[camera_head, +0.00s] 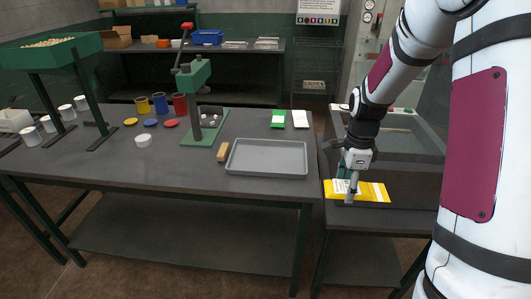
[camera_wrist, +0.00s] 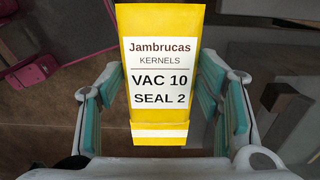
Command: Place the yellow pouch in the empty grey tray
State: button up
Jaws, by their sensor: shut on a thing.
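The yellow pouch (camera_head: 374,191) has a white label and is at the lower side table, right of the main bench. In the wrist view the pouch (camera_wrist: 165,25) lies between the teal finger pads, with its label reading "Jambrucas KERNELS VAC 10 SEAL 2". My gripper (camera_head: 349,187) is shut on the pouch; the fingers also show in the wrist view (camera_wrist: 160,110). I cannot tell whether the pouch touches the surface below. The grey tray (camera_head: 267,158) lies empty on the main bench, left of my gripper.
A wooden-handled item (camera_head: 223,152) touches or nearly touches the tray's left side. A green hand press (camera_head: 197,100) stands behind it to the left. Colored cups (camera_head: 160,103) and lids are farther left.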

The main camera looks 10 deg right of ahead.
aim_at(270, 159)
jog(key=i, duration=1.1)
